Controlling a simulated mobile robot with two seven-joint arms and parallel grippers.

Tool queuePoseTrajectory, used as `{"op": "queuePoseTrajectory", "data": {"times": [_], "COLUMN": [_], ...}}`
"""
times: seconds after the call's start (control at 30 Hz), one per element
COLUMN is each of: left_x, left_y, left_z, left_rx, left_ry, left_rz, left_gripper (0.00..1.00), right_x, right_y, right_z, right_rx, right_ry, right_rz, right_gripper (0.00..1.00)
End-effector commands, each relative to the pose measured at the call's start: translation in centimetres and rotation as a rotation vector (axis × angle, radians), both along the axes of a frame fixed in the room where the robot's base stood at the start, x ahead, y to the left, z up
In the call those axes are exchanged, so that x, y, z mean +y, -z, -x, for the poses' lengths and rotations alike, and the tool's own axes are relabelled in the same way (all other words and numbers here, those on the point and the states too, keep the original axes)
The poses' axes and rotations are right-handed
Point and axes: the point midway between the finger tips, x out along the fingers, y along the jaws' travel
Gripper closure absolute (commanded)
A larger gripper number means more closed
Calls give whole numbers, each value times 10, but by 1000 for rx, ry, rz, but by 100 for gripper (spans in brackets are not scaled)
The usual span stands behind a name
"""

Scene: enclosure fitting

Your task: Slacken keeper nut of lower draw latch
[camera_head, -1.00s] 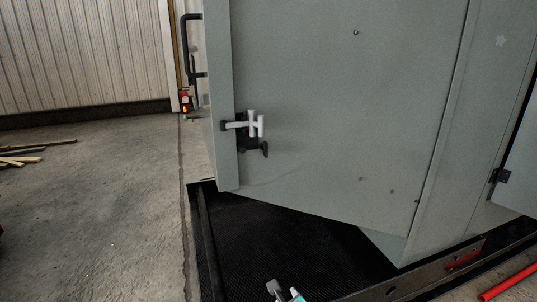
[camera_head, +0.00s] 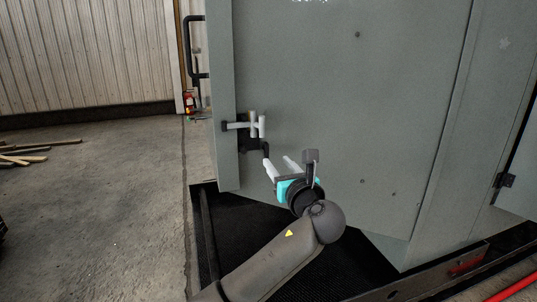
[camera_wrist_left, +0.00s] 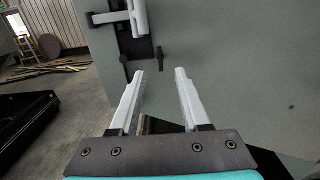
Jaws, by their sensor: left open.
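The draw latch (camera_head: 256,125), with a pale lever, is on the grey door near its left edge; it also shows at the top of the left wrist view (camera_wrist_left: 138,18). Below it is a black mount with a small dark knob-like piece (camera_head: 265,149), perhaps the keeper nut; a similar piece shows in the wrist view (camera_wrist_left: 159,53). My left gripper (camera_head: 277,161) is open and empty, just below the latch. In the wrist view its fingers (camera_wrist_left: 160,72) point up toward the dark piece, which appears between and beyond the tips. My right gripper is not in view.
The grey cabinet door (camera_head: 340,100) fills the middle. A black mesh floor (camera_head: 222,240) inside a dark frame lies below it. A red bar (camera_head: 510,284) is at lower right. Wood strips (camera_head: 22,158) lie on the open concrete at left. A black pull handle (camera_head: 188,50) is at upper left.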

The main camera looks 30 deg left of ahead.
Motion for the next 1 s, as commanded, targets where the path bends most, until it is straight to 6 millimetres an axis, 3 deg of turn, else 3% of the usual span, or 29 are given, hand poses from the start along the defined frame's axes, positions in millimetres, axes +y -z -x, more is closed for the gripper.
{"op": "queuePoseTrajectory", "data": {"times": [0.13, 0.4, 0.87, 1.0], "left_x": [26, 54, 62, 62], "left_y": [1, 1, 0, 0], "left_z": [-21, -46, -53, -53], "left_rx": [-1, -1, 0, 0], "left_ry": [-4, 0, 1, 1], "left_rz": [-1, 1, 1, 1], "left_gripper": [54, 54, 54, 67], "right_x": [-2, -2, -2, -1], "right_y": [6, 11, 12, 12], "right_z": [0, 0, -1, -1], "right_rx": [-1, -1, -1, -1], "right_ry": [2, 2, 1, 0], "right_rz": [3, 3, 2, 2], "right_gripper": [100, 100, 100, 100]}}
